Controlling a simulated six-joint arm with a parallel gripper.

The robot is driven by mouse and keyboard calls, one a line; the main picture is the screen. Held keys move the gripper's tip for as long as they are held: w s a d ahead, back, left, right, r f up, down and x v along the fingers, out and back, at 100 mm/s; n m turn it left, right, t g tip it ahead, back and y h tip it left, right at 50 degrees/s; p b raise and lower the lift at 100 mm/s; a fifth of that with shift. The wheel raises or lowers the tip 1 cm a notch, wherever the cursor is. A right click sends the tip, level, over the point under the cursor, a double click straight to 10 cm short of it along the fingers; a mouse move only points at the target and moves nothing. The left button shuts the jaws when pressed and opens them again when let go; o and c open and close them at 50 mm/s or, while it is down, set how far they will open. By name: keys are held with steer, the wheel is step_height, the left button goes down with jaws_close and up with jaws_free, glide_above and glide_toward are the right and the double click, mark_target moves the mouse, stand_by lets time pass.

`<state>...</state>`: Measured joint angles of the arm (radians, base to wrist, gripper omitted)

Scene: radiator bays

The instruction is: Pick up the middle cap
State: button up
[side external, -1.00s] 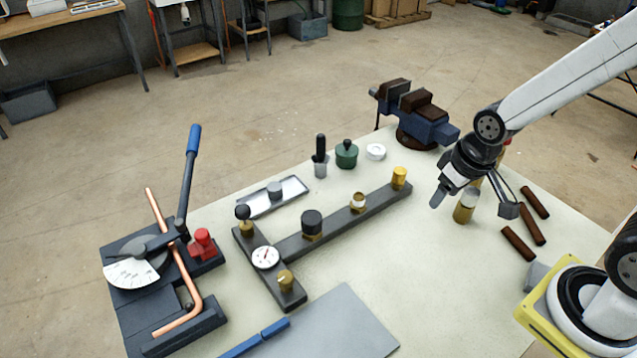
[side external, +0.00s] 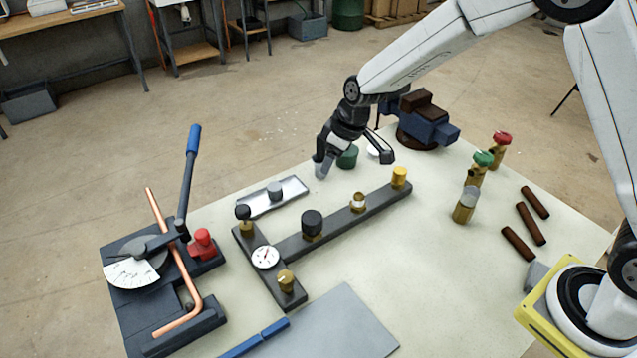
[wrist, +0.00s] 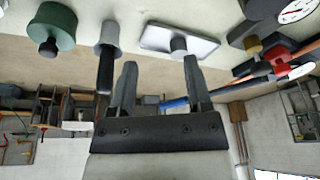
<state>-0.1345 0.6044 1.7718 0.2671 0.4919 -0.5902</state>
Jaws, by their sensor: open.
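Three brass valves with caps stand in a row at the right of the table in the side view. Their caps are red (side external: 502,137), green (side external: 483,158) and grey (side external: 470,194); the green one is in the middle. My gripper (side external: 353,166) is open and empty, well to the left of them, by the back edge of the table. Its fingers also show in the wrist view (wrist: 160,64), spread apart with nothing between them. The capped valves are not in the wrist view.
A green lidded pot (wrist: 52,27) and a black-handled grey piece (wrist: 108,38) are close to my gripper. A tray (side external: 292,190) holds a grey cylinder. A dark manifold (side external: 335,221) crosses the table. A blue vise (side external: 432,126) stands at the back.

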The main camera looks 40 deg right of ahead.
mark_target(275, 186)
steer(key=w+a+f+n, duration=0.1)
steer(key=w+a, duration=0.1)
steer(key=w+a+f+n+y, duration=0.1)
steer(key=w+a+f, duration=0.1)
steer(key=w, duration=0.1)
steer(key=w+a+f+n, duration=0.1)
steer(key=w+a, duration=0.1)
steer(key=w, duration=0.1)
steer(key=shift+a+f, duration=0.15)
steer(key=shift+a, duration=0.25)
steer(key=shift+f, duration=0.15)
steer(key=shift+x, duration=1.15)
steer(key=shift+w+a+f, duration=0.1)
steer(key=shift+a+x, duration=0.1)
steer(key=shift+x, duration=1.1)
steer(key=shift+a+x, duration=0.15)
steer(key=shift+x, duration=1.1)
steer(key=shift+w, duration=0.2)
jaws_close()
